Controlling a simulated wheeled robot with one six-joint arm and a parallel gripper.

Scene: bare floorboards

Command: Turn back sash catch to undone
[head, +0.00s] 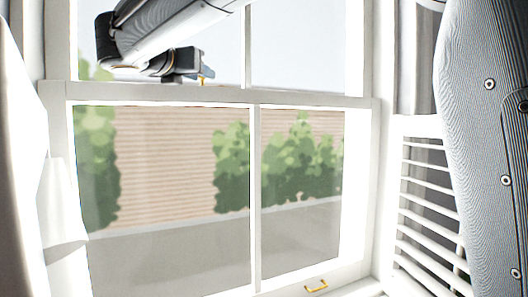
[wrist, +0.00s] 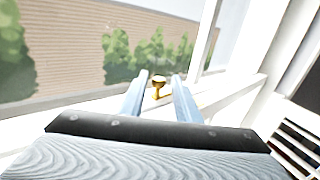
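The sash catch (wrist: 158,86) is a small brass piece with a rounded knob, on the white meeting rail of the window. In the wrist view it shows between the two fingertips of my gripper (wrist: 160,83), with gaps on both sides, so the gripper is open. I cannot tell how far ahead of the fingertips the catch lies. In the head view my gripper (head: 190,68) is at the meeting rail, and a bit of the brass catch (head: 202,79) shows beside it. The rest of the catch is hidden there.
The white sash window (head: 254,180) has a lower pane with a brass pull (head: 316,286) on its bottom rail. A white louvred shutter (head: 430,200) stands at the right. A white curtain (head: 62,210) hangs at the left. Hedges and a brick wall show outside.

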